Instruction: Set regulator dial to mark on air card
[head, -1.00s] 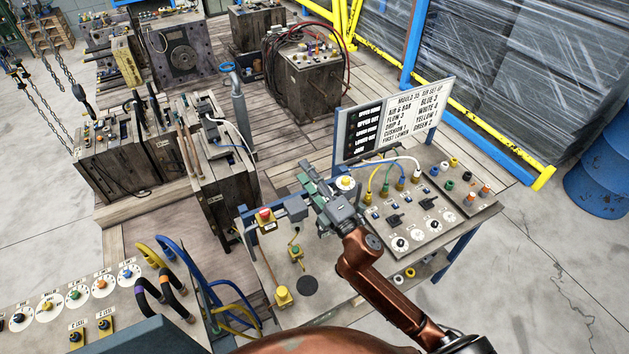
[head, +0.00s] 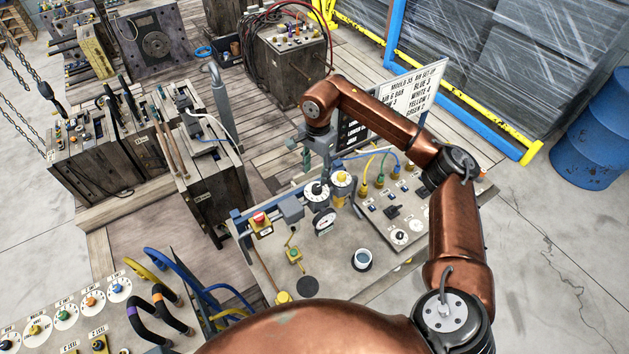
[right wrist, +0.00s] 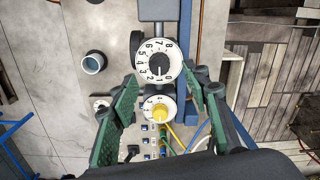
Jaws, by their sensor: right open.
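The regulator dial (head: 317,191), a white round plate with a black knob, is at the back edge of the bench. In the right wrist view this dial (right wrist: 160,62) carries black numbers up to 8; the knob's exact setting is hard to read. A dial with a yellow knob (right wrist: 158,110) is beside it. My right gripper (head: 318,158) is open above the dials, its green fingers (right wrist: 163,86) apart on either side, touching neither knob. My left gripper is out of view.
A gauge (head: 323,222) sits just in front of the dial. An open cup (head: 362,259) stands on the bench. A red button box (head: 260,222) is at the left. A sloped panel (head: 405,215) with knobs and hoses is at the right.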

